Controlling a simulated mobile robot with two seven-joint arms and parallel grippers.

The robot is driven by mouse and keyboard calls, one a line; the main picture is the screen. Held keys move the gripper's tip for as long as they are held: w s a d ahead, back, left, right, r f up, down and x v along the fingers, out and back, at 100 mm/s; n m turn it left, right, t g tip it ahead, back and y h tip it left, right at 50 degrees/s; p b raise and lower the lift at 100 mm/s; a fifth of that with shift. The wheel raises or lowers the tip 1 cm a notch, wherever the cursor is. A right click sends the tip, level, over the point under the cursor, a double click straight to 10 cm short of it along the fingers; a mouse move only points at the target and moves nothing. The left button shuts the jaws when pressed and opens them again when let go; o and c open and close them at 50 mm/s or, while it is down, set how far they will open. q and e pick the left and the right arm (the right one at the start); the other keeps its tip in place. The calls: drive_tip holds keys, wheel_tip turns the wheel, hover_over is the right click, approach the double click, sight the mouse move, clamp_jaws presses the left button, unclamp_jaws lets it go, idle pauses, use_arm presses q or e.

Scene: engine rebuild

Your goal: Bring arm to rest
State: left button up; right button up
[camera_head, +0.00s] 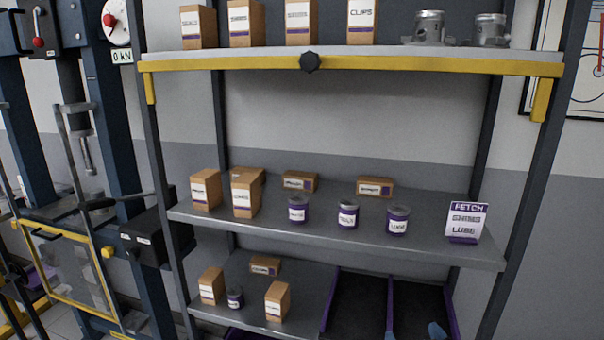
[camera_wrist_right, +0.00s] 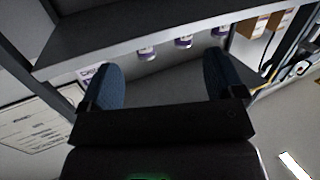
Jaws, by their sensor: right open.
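My right gripper (camera_head: 413,333) shows only as two blue fingertips at the bottom edge of the head view, in front of the dark purple-edged bins on the lower shelf. In the right wrist view its two blue padded fingers (camera_wrist_right: 163,82) are spread apart, with nothing between them. That view is turned over, with shelf jars (camera_wrist_right: 183,41) and a grey shelf edge beyond the fingers. My left gripper is in neither view.
A shelf rack (camera_head: 330,238) holds small boxes (camera_head: 245,194), purple-labelled jars (camera_head: 347,214) and a FETCH sign (camera_head: 466,222). Metal pistons (camera_head: 430,28) stand on the top shelf. A press (camera_head: 75,130) with a yellow-framed guard (camera_head: 70,272) stands at left.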

drive_tip(key=s+d+f+g+h, duration=0.1)
drive_tip(key=s+d+f+g, duration=0.1)
drive_tip(key=s+f, duration=0.7)
drive_tip(key=s+d+f+m+g+h, duration=0.1)
drive_tip(key=s+d+f+g, duration=0.2)
drive_tip(key=s+f, duration=0.6)
drive_tip(key=s, duration=0.3)
drive_tip(key=shift+d, duration=0.35)
